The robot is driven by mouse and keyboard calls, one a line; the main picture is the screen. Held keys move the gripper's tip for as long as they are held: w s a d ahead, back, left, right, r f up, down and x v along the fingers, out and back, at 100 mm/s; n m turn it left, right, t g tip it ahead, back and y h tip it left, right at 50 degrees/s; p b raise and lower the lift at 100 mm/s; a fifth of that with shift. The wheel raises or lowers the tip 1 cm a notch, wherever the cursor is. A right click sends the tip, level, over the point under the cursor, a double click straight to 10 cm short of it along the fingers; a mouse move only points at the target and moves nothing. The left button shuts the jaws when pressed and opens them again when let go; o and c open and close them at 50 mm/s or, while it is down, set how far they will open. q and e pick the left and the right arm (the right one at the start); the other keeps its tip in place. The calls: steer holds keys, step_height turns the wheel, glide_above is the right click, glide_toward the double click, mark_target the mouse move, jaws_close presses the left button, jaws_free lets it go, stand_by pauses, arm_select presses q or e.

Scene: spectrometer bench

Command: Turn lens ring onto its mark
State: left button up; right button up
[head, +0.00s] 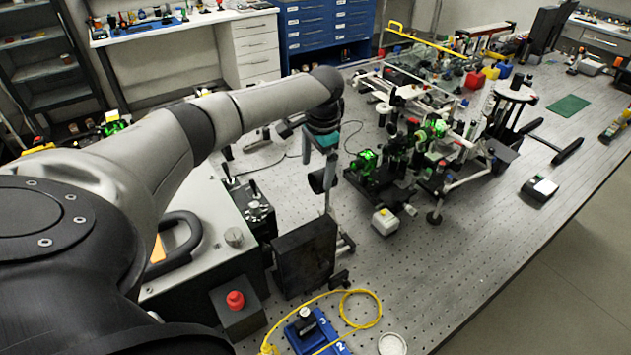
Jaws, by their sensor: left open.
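My left arm reaches in from the left, and its wrist bends down over the optical table. My left gripper (323,141) is at the end of it, open, small and dark with a teal part showing. A dark cylindrical part (321,181), possibly the lens ring's barrel, sits on a post just below the gripper. I cannot make out the ring's edge or its mark at this size. The gripper appears above the cylinder; I cannot tell whether they touch. My right gripper is not in view.
A black upright box (305,257) stands in front of the post. A grey instrument with a red button (235,299) is at left. A blue block (318,333) and a yellow cable (362,324) lie in front. Green-lit optics (365,160) crowd the right; the perforated table is clear at lower right.

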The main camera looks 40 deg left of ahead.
mark_target(316, 175)
arm_select(q)
steer(key=f, duration=0.5)
steer(key=shift+w+a, duration=0.1)
steer(key=shift+a, duration=0.2)
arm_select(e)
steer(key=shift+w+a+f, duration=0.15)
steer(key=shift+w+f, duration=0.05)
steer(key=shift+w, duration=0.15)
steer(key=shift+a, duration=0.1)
